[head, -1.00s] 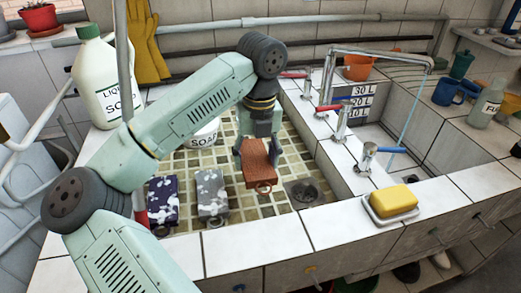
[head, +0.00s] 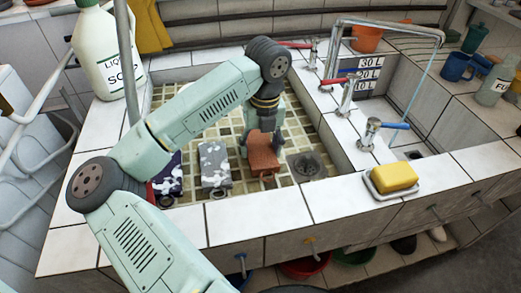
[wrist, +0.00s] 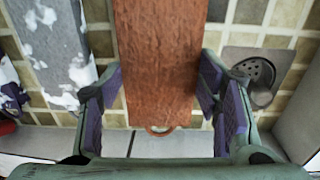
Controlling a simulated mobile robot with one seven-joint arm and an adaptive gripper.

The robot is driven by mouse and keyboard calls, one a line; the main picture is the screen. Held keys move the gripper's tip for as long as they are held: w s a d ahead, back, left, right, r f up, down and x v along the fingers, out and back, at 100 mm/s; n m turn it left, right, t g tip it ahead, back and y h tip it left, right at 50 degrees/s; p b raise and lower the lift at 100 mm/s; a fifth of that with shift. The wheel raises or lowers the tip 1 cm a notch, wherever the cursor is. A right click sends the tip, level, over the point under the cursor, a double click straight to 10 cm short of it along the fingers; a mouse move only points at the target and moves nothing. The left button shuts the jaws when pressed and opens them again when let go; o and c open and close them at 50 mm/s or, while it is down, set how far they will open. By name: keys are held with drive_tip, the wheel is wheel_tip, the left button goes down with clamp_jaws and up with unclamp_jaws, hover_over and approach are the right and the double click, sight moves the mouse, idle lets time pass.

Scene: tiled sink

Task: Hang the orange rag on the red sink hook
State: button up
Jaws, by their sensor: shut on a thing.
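The orange rag (head: 263,155), a brownish-orange strip with a ring at its near end, is between the fingers of my gripper (head: 262,138), over the tiled sink basin. In the wrist view the rag (wrist: 160,60) runs between both fingers of my gripper (wrist: 160,100), its ring pointing to the basin's front wall. I cannot tell whether it touches the basin floor. I cannot clearly make out a red hook.
A grey patterned rag (head: 214,165) and a dark blue patterned rag (head: 168,178) lie left of the orange one. A drain (head: 306,165) is to its right. Yellow soap (head: 394,177) sits on the front rim. A liquid soap bottle (head: 105,55) stands at the left.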

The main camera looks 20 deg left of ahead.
sight(261, 149)
drive_tip(key=shift+f, duration=1.4)
drive_tip(key=shift+f, duration=0.2)
drive_tip(key=o, duration=1.2)
drive_tip(key=shift+r, duration=0.1)
drive_tip(key=shift+c, duration=0.2)
drive_tip(key=shift+r, duration=0.15)
wheel_tip(261, 149, up, 10)
drive_tip(key=b, duration=0.2)
drive_tip(key=shift+r+b, duration=0.2)
drive_tip(key=shift+b, duration=0.1)
